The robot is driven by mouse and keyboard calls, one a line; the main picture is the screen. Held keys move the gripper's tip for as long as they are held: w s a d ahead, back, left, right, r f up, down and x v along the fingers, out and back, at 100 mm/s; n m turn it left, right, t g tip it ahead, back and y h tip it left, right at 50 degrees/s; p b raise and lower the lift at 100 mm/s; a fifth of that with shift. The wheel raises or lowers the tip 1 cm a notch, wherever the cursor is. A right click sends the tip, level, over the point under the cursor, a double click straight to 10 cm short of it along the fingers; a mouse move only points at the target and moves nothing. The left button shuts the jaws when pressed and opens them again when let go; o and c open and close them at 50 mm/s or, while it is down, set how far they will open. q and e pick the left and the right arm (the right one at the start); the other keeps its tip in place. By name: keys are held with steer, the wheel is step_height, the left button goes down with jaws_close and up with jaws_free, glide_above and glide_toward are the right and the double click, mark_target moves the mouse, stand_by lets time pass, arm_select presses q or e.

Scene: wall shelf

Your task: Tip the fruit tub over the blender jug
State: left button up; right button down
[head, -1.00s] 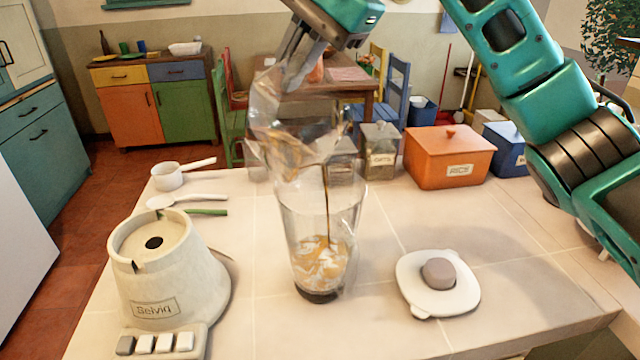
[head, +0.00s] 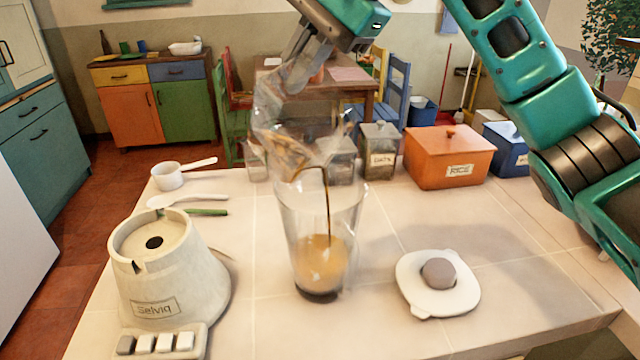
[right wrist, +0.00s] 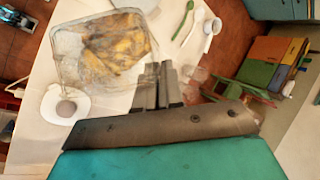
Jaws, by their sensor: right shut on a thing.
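The clear fruit tub (head: 275,125) is tilted above the blender jug, and a thin brown stream runs from it down into the jug. My right gripper (head: 295,62) is shut on the tub's upper edge. In the right wrist view the gripper (right wrist: 160,88) is beside the tub (right wrist: 66,52), which holds yellow-brown contents. The clear blender jug (head: 308,225) stands upright on the counter with tan contents in its lower part. The contents blur together, so single pieces cannot be told. My left gripper is in neither view.
The cream blender base (head: 170,275) stands at the front left. The white lid (head: 438,290) lies right of the jug. A white measuring cup (head: 168,176), spoons (head: 190,200), an orange rice box (head: 448,157) and jars (head: 380,150) stand behind. The front right counter is clear.

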steer(key=shift+w+d+m+g+y, duration=0.6)
steer(key=shift+w+d+g+y, duration=0.2)
steer(key=shift+w+d+y, duration=0.5)
stand_by(3.6)
steer(key=shift+w+d+f+m+g+y, duration=0.2)
steer(key=shift+w+d+g+y, duration=0.1)
steer(key=shift+w+d+y, duration=0.15)
steer(key=shift+w+d+f+m+g+y, duration=0.15)
steer(key=shift+w+d+g+y, duration=0.15)
steer(key=shift+d, duration=0.25)
stand_by(2.1)
